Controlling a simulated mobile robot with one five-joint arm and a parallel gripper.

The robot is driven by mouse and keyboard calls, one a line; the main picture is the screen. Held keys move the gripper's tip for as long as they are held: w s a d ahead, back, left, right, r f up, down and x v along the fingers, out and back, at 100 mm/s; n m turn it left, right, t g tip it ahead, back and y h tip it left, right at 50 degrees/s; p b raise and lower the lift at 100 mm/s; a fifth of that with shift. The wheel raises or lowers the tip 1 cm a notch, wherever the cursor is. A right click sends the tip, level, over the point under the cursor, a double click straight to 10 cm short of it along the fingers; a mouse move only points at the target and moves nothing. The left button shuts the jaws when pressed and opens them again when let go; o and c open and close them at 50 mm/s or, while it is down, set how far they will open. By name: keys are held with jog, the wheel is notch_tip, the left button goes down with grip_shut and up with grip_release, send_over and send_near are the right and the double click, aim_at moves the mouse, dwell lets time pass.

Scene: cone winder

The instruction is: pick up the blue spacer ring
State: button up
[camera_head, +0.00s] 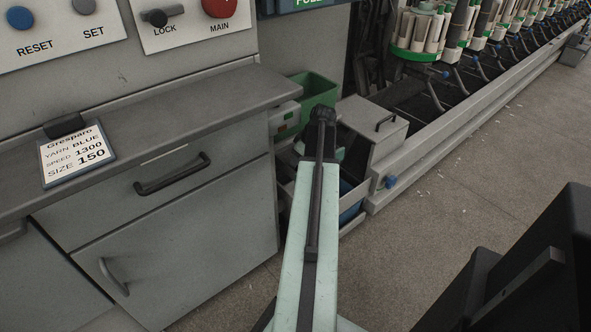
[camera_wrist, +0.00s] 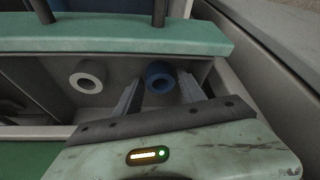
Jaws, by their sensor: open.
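The blue spacer ring (camera_wrist: 159,77) lies in a grey compartment in the wrist view, its open end facing the camera. My gripper (camera_wrist: 160,84) is open, with one finger to the left of the ring and one to the right. The ring shows in the gap between the fingers; I cannot tell whether either finger touches it.
The compartment's grey wall (camera_wrist: 229,82) is close to the right finger. A green surface (camera_wrist: 35,160) shows at lower left. In the head view a green bin (camera_head: 318,90) and a grey box (camera_head: 373,132) stand near my arm's end. The drawer cabinet (camera_head: 165,235) is left; floor (camera_head: 440,220) is open right.

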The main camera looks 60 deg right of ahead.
jog(key=shift+r, duration=0.1)
grip_shut()
jog(key=shift+s+d+r+p, duration=0.1)
jog(key=shift+d+r+p, duration=0.1)
jog(key=shift+r+p, duration=0.2)
jog(key=s+d+r+p, duration=0.7)
jog(key=d, duration=0.4)
jog(key=shift+s+d+r, duration=0.15)
jog(key=shift+s+d, duration=0.05)
